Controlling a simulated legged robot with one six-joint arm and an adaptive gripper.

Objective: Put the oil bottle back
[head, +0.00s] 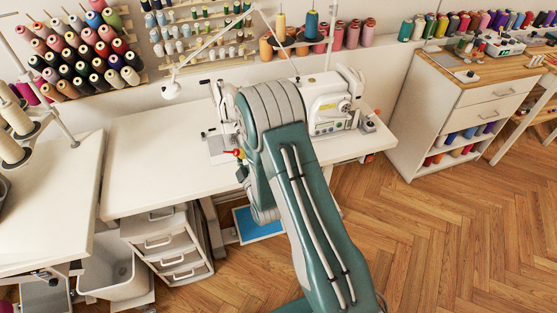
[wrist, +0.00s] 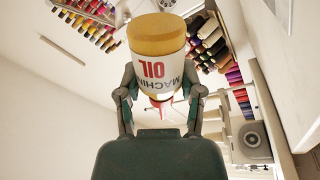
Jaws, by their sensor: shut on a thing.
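In the wrist view the oil bottle (wrist: 157,62) has a yellowish body, a white label reading "MACHINE OIL" upside down in the picture, and a red part at the end nearer my wrist. My gripper (wrist: 160,88) is shut on it, with one finger at each side. In the head view my arm hides most of the gripper and the bottle, over the white sewing table (head: 150,165). Whether the bottle touches anything cannot be told.
A white sewing machine (head: 330,103) stands on the table behind my arm. Thread racks (head: 85,50) line the wall. A wooden-topped cabinet (head: 455,85) with spools and small items stands at the right. The table's left part is clear. A drawer unit (head: 165,245) stands below.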

